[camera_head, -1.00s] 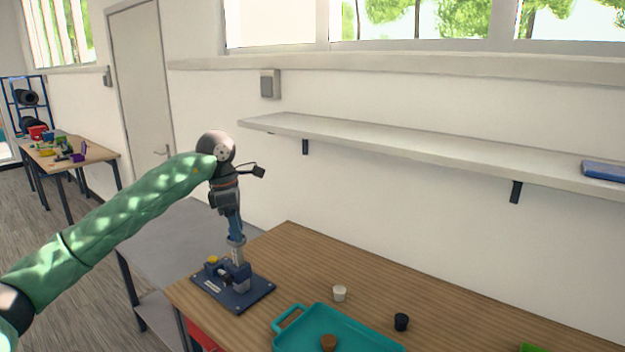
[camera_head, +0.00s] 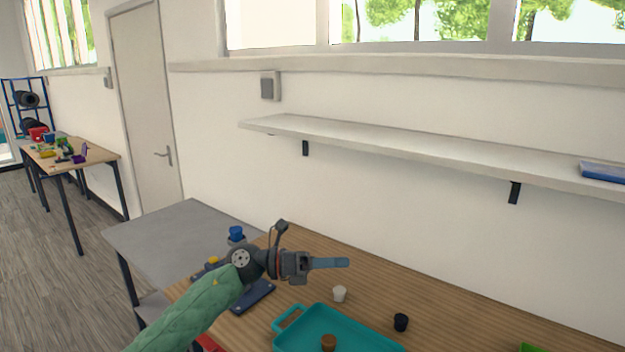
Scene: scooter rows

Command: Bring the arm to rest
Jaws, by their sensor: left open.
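My left arm (camera_head: 200,315) comes in from the bottom left in the head view. My left gripper (camera_head: 345,262) points to the right above the wooden table, with its blue fingers seen nearly edge-on. It is open, and no held object shows. Behind the arm is a dark blue device (camera_head: 253,297) on the table's left end, partly hidden by the arm. A blue cap-like piece with a grey part under it (camera_head: 236,234) shows above the arm. My right gripper is not in view.
A teal tray (camera_head: 340,325) holding a brown piece lies on the wooden table. A grey table (camera_head: 165,235) adjoins at left. A wall shelf (camera_head: 400,148) runs above.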

